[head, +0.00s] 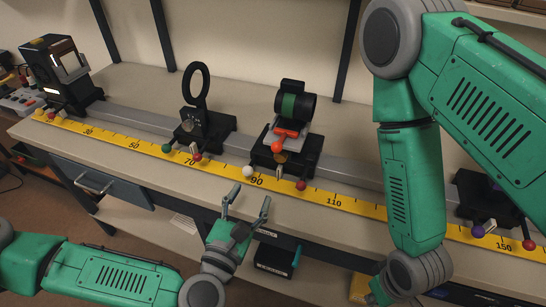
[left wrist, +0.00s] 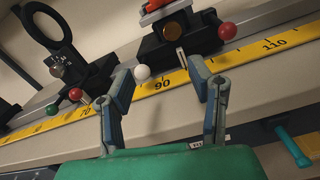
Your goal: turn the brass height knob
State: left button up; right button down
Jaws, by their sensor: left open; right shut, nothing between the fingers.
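The brass knob (head: 280,157) is on the front of the black carriage (head: 300,163) that carries the green-banded lens barrel (head: 291,106). In the left wrist view the brass knob (left wrist: 174,30) shows at the top, below an orange part. My left gripper (head: 248,200) is open and empty in front of the bench edge, short of the carriage. In the left wrist view its fingers (left wrist: 165,78) stand apart, with the knob beyond and between their tips. My right arm hangs down at the right; its gripper is not visible.
A white ball (head: 248,171) and a red ball (head: 301,186) flank the carriage's front. A ring holder (head: 195,88) stands to the left. The yellow scale (head: 340,202) runs along the bench's front edge. A dark carriage (head: 480,196) is at the right.

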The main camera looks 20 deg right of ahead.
aim_at(282, 160)
pick_arm(q)
jog(key=x, duration=0.4)
jog(key=shift+d+r, duration=0.1)
jog(key=shift+d, duration=0.2)
jog(key=w+d, duration=0.1)
jog(key=d, duration=0.1)
jog(key=w+d, duration=0.3)
jog(key=d, duration=0.2)
jog(key=shift+w+f, duration=0.2)
jog(key=shift+w, duration=0.05)
jog(key=shift+w+a+r, duration=0.1)
jog(key=shift+w+a, duration=0.05)
jog(key=shift+w, duration=0.1)
jog(key=shift+w+a, duration=0.35)
jog(key=shift+a, duration=0.65)
jog(key=shift+d, duration=0.65)
jog(key=c, duration=1.1)
jog(key=shift+s+d, duration=0.15)
jog(key=shift+d, duration=0.05)
grip_shut()
pick_arm(e)
jog(key=shift+d, duration=0.7)
